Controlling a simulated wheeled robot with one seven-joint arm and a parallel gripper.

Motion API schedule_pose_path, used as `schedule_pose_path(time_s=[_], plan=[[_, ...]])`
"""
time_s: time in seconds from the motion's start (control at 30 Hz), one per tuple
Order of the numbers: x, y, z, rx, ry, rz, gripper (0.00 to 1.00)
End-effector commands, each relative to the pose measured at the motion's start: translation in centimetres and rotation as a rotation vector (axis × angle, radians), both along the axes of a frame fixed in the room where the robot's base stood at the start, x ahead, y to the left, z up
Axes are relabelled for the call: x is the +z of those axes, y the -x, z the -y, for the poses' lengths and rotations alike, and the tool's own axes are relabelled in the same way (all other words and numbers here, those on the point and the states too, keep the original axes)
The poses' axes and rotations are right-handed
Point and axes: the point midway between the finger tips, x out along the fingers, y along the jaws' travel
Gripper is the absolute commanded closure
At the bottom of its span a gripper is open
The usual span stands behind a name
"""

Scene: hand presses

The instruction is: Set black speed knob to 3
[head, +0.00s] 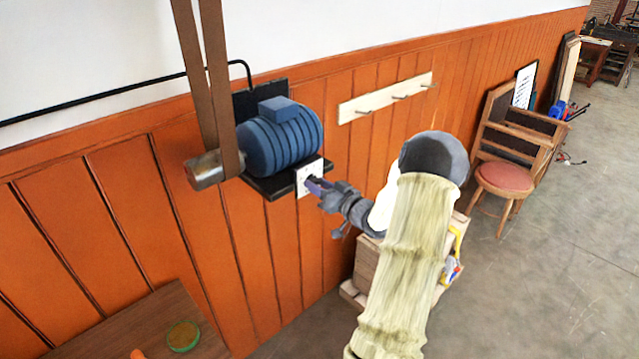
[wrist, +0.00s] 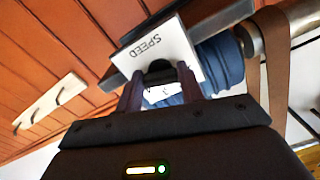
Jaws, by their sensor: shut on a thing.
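The black speed knob (wrist: 160,70) sits on a white plate (wrist: 166,49) marked SPEED, which looks upside down in the wrist view. My gripper (wrist: 159,82) is shut on the knob, with one finger on each side of it. In the head view my gripper (head: 316,185) reaches the white plate (head: 309,177) from the right. The knob is mostly hidden there by the fingers. I cannot read the dial numbers or tell which one the knob points at.
A blue motor (head: 281,136) with a brown belt (head: 217,80) is on a black wall shelf beside the plate. A peg rail (head: 385,98) is on the orange wall to the right. Stacked wood (head: 368,262) stands below my arm. A brown table (head: 130,325) is at lower left.

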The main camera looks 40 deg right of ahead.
Motion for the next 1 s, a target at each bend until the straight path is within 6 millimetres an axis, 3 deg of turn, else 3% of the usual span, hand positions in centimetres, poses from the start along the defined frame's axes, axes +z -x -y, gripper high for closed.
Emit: schedule_pose_path(time_s=[0.53, 0.57, 0.63, 1.0], plan=[[-0.14, 0.06, 0.02, -0.001, -0.034, -0.005, 0.85], [-0.15, 0.06, 0.03, -0.001, -0.034, -0.005, 0.56], [-0.12, 0.06, 0.03, -0.001, -0.034, -0.005, 0.42], [-0.08, 0.29, 0.06, -0.001, -0.032, -0.003, 0.4]])
